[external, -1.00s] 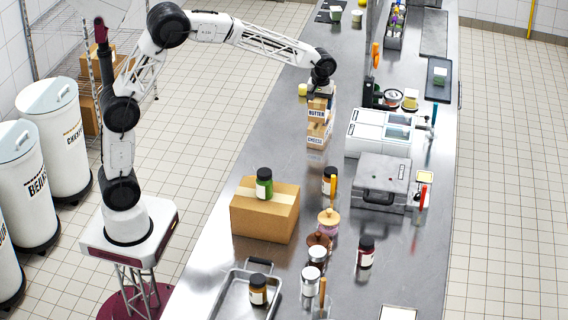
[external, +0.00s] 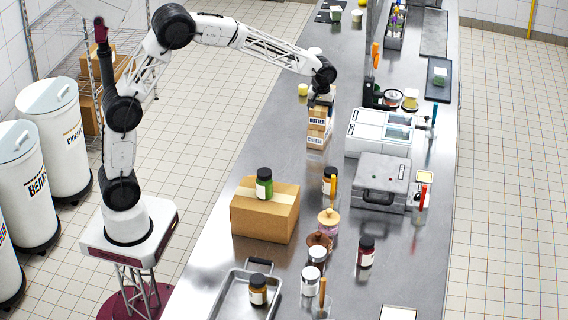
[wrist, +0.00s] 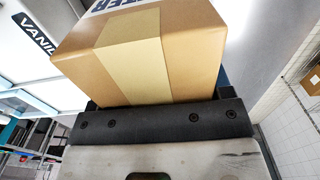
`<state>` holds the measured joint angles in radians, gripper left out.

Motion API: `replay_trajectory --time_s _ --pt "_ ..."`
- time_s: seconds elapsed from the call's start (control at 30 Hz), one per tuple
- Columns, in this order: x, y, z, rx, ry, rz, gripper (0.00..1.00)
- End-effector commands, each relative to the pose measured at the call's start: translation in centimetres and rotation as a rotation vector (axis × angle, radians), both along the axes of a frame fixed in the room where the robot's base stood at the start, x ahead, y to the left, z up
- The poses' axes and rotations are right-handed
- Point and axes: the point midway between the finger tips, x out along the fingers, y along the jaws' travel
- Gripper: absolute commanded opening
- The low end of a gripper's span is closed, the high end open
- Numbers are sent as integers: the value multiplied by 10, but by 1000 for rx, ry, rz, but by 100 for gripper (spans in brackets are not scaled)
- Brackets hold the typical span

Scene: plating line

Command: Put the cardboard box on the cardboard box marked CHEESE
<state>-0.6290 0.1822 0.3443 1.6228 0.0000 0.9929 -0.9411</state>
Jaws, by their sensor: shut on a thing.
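A small cardboard box marked BUTTER (external: 317,121) is held in my gripper (external: 321,99). It also shows large in the wrist view (wrist: 140,60), with a pale tape strip and part of its lettering. My gripper is shut on it from above. The cardboard box marked CHEESE (external: 315,142) stands upright on the steel counter directly below. The BUTTER box appears lined up over it, at or very near its top; I cannot tell whether they touch.
A large cardboard box (external: 264,222) with a green jar (external: 264,184) on top stands nearer on the counter (external: 215,255). Grey and white appliances (external: 382,180) stand to the right. Several jars and a metal tray (external: 228,297) are in front.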

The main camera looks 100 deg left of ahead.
Motion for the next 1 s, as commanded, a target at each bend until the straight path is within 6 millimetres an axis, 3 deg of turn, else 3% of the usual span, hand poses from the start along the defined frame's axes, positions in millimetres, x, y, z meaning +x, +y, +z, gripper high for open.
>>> replay_trajectory --time_s 0.37,0.4,0.57,1.0 --pt "0 0 -1 1 -1 0 29" --pt "0 0 -2 0 0 0 74" --pt "0 0 -2 0 0 0 98" --pt "0 0 2 1 -1 0 98"
